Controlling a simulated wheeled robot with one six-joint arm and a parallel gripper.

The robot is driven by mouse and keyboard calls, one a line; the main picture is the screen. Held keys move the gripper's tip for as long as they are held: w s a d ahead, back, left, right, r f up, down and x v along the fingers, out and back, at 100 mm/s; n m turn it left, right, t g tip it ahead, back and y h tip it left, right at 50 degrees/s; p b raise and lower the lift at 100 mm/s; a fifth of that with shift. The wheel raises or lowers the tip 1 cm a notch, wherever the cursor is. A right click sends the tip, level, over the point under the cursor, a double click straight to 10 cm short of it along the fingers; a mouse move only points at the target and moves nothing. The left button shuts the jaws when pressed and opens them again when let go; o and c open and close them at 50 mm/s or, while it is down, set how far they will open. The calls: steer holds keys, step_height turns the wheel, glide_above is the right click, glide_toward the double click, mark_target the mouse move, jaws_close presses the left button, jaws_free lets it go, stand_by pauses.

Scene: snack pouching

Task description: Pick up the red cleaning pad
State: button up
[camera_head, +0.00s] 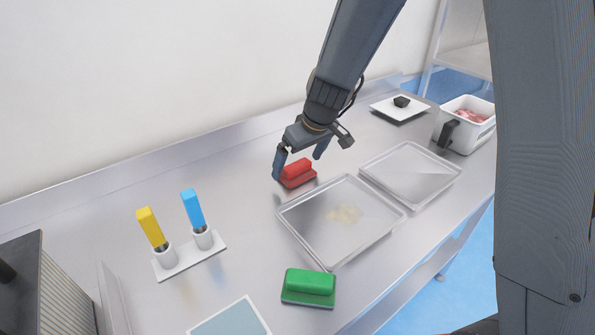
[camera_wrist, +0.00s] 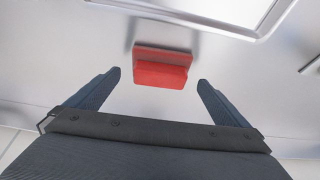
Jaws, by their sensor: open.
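The red cleaning pad (camera_head: 297,174) lies on the steel counter, just left of the upper corner of the nearer metal tray. My gripper (camera_head: 299,166) is above it, pointing down, with its fingers apart. In the wrist view the red cleaning pad (camera_wrist: 161,68) shows whole, ahead of and between the two open fingertips of my gripper (camera_wrist: 158,78). Nothing is between the fingers, and I see no contact with the pad.
The nearer metal tray (camera_head: 304,240) holds a pale smear; an empty-looking tray (camera_head: 410,174) is beyond it. A green pad (camera_head: 308,287) lies in front. A yellow-handled tool (camera_head: 151,227) and blue-handled tool (camera_head: 193,209) stand in a white holder (camera_head: 190,258). A white bin (camera_head: 464,133) stands back right.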

mark_target(297, 164)
steer(key=shift+x, duration=1.3)
steer(key=shift+c, duration=0.3)
steer(key=c, duration=1.1)
steer(key=shift+r, duration=0.1)
step_height(297, 164, up, 9)
steer(key=shift+r, duration=0.45)
